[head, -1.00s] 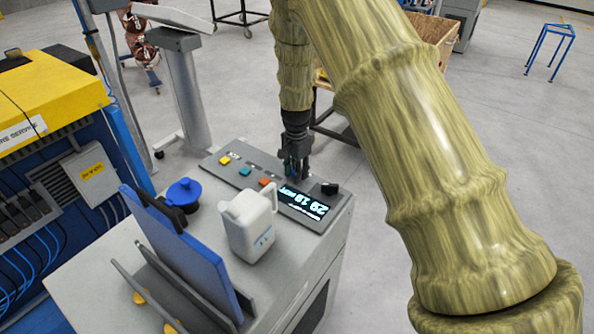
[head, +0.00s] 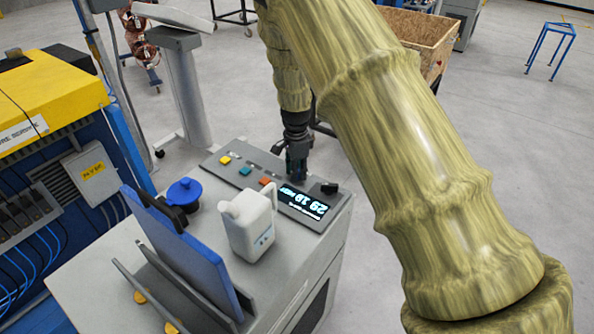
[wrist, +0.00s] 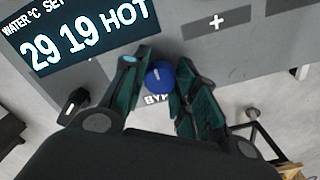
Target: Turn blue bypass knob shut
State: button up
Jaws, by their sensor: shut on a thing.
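The blue bypass knob (wrist: 160,78) is in the wrist view, below the display, with a short white mark on its top. A partly hidden label starting "BYP" lies just below it. My gripper (wrist: 157,74) has one dark green finger on each side of the knob and is shut on it. In the head view my gripper (head: 297,166) points down onto the control panel, right of the coloured buttons. The knob cannot be made out there behind the fingers.
The display (head: 303,204) reads 29 19 HOT. A black knob (head: 329,188) sits close to my gripper and also shows in the wrist view (wrist: 73,102). A white jug (head: 249,224), blue lid (head: 184,192) and upright blue board (head: 187,252) stand on the cabinet.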

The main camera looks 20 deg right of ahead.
jog(key=shift+s+a+f, duration=0.2)
jog(key=shift+a+f, duration=0.05)
jog(key=o, duration=1)
jog(key=shift+w+a+r, duration=0.1)
jog(key=shift+d+r, duration=0.1)
jog(key=shift+d, duration=0.15)
jog(key=shift+r, duration=0.15)
notch_tip(320, 180, up, 12)
jog(key=shift+f, duration=0.2)
